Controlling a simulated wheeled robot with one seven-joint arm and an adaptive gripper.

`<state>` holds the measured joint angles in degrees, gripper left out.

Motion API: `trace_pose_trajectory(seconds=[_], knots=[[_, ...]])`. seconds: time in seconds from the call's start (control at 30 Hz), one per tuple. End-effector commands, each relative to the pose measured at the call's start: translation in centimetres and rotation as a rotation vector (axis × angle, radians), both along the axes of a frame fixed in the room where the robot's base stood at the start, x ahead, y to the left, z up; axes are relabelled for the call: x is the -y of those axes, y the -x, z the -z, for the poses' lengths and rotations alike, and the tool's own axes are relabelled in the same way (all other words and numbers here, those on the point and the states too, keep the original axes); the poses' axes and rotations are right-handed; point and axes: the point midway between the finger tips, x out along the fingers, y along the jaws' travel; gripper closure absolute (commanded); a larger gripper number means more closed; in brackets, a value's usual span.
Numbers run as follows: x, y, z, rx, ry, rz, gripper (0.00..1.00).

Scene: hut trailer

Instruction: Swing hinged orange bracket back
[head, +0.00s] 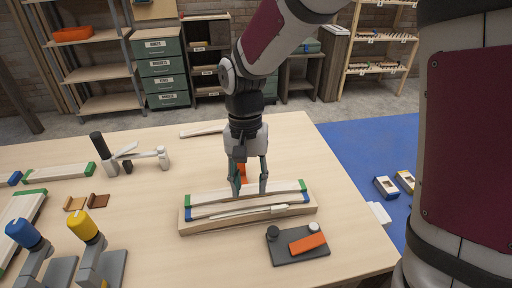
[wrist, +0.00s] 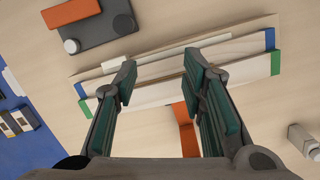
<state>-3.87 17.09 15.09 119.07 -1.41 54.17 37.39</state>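An orange bracket (head: 242,172) stands at the back side of a wooden holder (head: 212,228), partly hidden behind my gripper. The wrist view shows it as an orange strip (wrist: 186,132) between my fingers. I cannot see its hinge. In the holder lie a green-ended strip (head: 285,188) and a blue-ended strip (head: 220,212). A thin pale stick (head: 240,213) with a thicker end lies along the front. My gripper (head: 250,192) points down over the strips, its fingers apart, with nothing held; the wrist view also shows it (wrist: 160,65). I cannot tell whether a finger touches the bracket.
A dark grey plate (head: 289,257) with an orange bar (head: 307,243) and round knobs sits in front of the holder. Blue-topped (head: 22,233) and yellow-topped (head: 83,226) devices stand at the left. A grey device with a black handle (head: 98,145) stands behind. The table's back right is clear.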

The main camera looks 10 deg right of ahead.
Motion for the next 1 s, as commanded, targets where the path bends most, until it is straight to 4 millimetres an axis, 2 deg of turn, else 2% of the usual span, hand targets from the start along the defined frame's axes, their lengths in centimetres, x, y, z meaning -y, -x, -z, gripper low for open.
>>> trace_pose_trajectory(seconds=[0.33,1.0], knots=[[0.0,2.5,1.9,0.186,0.0,-0.002,0.63],[0.0,2.2,-9.8,0.183,-0.001,0.0,0.63]])
